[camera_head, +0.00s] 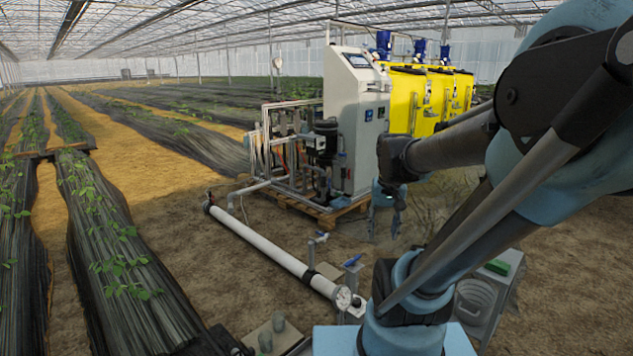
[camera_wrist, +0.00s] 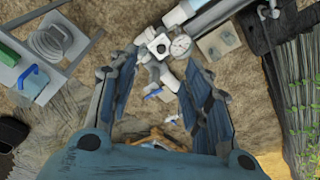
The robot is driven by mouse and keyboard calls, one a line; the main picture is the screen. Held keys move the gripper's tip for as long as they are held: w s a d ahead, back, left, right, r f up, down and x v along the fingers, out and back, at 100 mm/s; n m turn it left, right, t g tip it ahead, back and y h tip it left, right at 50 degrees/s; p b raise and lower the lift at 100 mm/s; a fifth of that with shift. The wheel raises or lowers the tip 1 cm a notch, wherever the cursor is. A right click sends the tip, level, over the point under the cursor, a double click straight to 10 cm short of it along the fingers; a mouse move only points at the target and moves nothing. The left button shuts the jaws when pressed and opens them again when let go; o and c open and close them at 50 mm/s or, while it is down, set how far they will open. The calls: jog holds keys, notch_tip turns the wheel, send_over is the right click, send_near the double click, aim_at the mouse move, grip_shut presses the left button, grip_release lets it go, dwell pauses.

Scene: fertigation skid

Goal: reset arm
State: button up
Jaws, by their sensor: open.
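My gripper (camera_head: 385,222) hangs pointing down at the end of my blue and black arm, right of the middle in the head view. It stands in front of the skid's grey control cabinet (camera_head: 356,125) and above the soil. In the wrist view my gripper (camera_wrist: 160,70) shows its two blue fingers spread well apart with nothing held between them. Below, between the fingers, lie a pipe end with a round gauge (camera_wrist: 180,46) and blue-handled valves (camera_wrist: 154,94). No contact with them shows.
A white pipe (camera_head: 262,243) runs along the ground to the gauge (camera_head: 343,297). Yellow tanks (camera_head: 405,100) stand behind my arm. A grey cart (camera_head: 497,285) with a green item stands at right. Plant rows (camera_head: 115,260) fill the left; bare soil lies between.

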jog(key=s+f+n, duration=0.1)
jog(key=s+f, duration=0.3)
jog(key=s, duration=0.4)
jog(key=shift+f+n, duration=0.3)
jog(key=shift+f, duration=0.1)
jog(key=shift+s, duration=0.1)
